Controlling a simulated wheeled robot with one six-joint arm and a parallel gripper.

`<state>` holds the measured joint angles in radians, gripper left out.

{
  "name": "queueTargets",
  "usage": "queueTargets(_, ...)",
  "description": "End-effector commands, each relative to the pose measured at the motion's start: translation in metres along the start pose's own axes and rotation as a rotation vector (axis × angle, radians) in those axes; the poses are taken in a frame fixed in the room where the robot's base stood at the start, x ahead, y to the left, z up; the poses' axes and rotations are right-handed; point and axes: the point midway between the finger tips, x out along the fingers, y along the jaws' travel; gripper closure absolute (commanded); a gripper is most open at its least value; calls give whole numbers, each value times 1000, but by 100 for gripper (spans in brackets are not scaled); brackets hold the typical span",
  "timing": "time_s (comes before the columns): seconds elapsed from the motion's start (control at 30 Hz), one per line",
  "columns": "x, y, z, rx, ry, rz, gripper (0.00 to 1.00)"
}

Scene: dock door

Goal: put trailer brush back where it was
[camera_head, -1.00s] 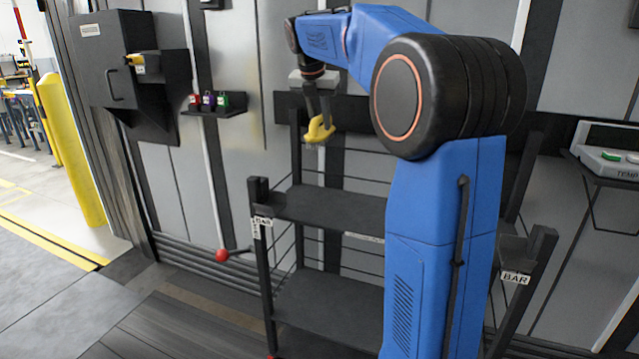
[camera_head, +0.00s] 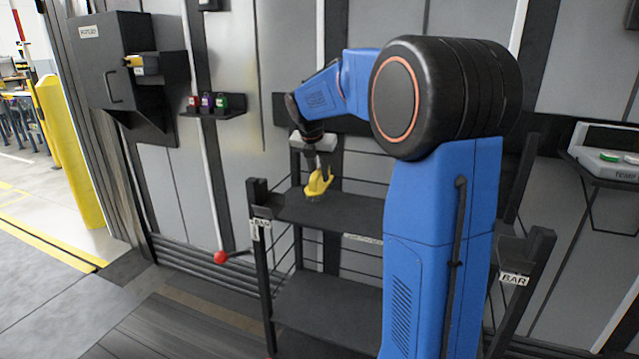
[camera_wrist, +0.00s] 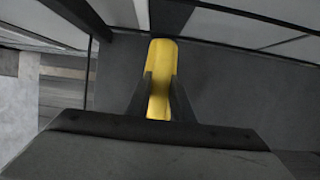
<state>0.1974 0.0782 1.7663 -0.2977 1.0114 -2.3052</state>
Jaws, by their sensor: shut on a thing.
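The trailer brush (camera_head: 317,184) is yellow with dark bristles below. It hangs from my gripper (camera_head: 311,160) over the left part of the rack's upper shelf (camera_head: 350,211). My gripper is shut on the brush. In the wrist view, the yellow brush handle (camera_wrist: 161,80) stands between the two dark fingers of my gripper (camera_wrist: 161,98), with the dark shelf surface behind it. The bristles are at or just above the shelf; I cannot tell whether they touch.
The rack has dark posts (camera_head: 260,270) and a lower shelf (camera_head: 330,312). A small wall shelf (camera_head: 215,111) holds several coloured padlocks. A dark wall box (camera_head: 104,58) is at the left, near a yellow bollard (camera_head: 70,150). A panel marked TEMP (camera_head: 610,160) is at the right.

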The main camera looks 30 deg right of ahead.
Motion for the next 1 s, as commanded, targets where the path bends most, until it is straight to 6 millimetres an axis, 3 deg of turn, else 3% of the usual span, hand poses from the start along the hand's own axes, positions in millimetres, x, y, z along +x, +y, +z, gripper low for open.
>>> queueTargets(0.23, 28, 0, -12, -1, 2, -2, 100)
queueTargets(0.63, 32, 0, -13, 0, 0, -1, 100)
queueTargets(0.67, 32, 0, -13, 0, 0, -1, 73)
queueTargets(0.7, 32, 0, -13, 0, 0, -1, 63)
queueTargets(1.0, 31, 0, -13, 0, 0, -1, 61)
